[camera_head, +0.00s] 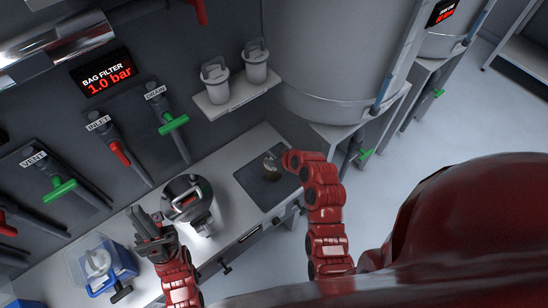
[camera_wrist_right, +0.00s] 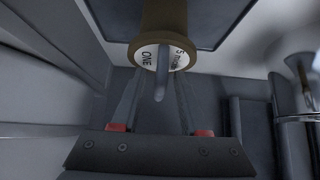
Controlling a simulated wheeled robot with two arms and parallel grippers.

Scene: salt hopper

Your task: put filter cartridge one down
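Filter cartridge one (camera_head: 271,171) is a short brown cylinder with a white end cap, at the dark mat (camera_head: 253,187) on the bench. In the right wrist view the cartridge (camera_wrist_right: 160,22) shows its cap, marked ONE, and a grey handle. My right gripper (camera_wrist_right: 160,90) has its fingers apart, one on each side of the handle, with gaps visible between. In the head view the right gripper (camera_head: 288,159) is beside the cartridge's top. My left gripper (camera_head: 149,228) is by the filter housing (camera_head: 188,199); its fingers are too small to read. The cartridge's contact with the mat is unclear.
A blue-edged clear bin (camera_head: 125,263) with a white item stands at the bench's left. Green and red valve handles line the wall. The mat's front part is clear.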

